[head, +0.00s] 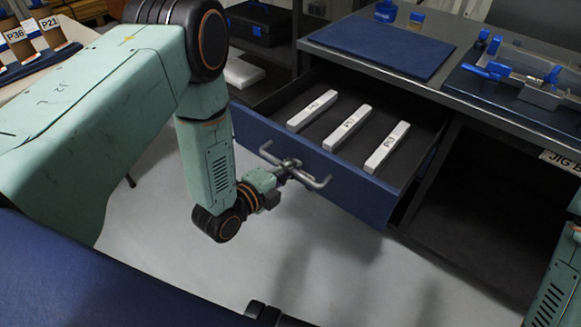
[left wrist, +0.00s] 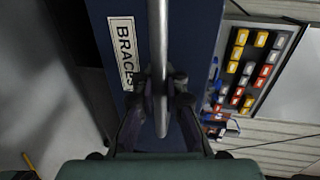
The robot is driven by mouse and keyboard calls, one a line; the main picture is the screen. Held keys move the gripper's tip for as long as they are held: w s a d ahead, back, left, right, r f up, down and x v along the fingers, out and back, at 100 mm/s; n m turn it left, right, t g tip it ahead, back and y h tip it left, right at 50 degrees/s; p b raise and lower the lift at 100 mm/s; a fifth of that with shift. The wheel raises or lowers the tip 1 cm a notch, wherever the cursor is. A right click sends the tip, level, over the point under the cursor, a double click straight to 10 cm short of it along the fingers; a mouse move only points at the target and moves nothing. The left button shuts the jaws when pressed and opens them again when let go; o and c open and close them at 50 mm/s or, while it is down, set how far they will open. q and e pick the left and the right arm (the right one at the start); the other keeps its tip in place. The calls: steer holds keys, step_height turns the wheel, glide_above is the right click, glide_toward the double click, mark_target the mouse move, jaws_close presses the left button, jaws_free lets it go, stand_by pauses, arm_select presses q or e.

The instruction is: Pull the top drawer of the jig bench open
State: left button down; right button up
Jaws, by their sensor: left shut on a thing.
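The blue-fronted top drawer (head: 350,190) of the jig bench (head: 440,85) stands well open, pulled out from under the worktop. Its grey bar handle (head: 322,184) runs across the front. My left gripper (head: 288,165) is shut on the handle near its middle. In the left wrist view the handle (left wrist: 157,35) passes between the fingers of my left gripper (left wrist: 160,98), beside a label (left wrist: 126,52) reading BRACES on the blue front. My right gripper is not in view.
Several pale labelled bars, such as one (head: 347,127), lie inside the drawer. A blue mat (head: 382,47) and a fixture with blue clamps (head: 515,75) sit on the worktop. Grey floor (head: 300,250) is clear below the drawer. An open dark bay is under the bench.

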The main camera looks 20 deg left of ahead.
arm_select(q)
steer(key=c, duration=1.4)
jaws_free()
steer(key=v, duration=1.2)
steer(key=s+f+n+g+y, duration=0.2)
steer(key=s+f+n+g, duration=0.5)
steer(key=f+n, duration=0.5)
steer(key=s+a+f+n+g+y, duration=0.1)
steer(key=s+n+g+y, duration=0.2)
steer(key=s+n+g, duration=0.4)
steer(key=s+n, duration=0.3)
steer(key=s, duration=0.6)
steer(key=shift+f+g, duration=0.3)
steer(key=shift+f, duration=0.1)
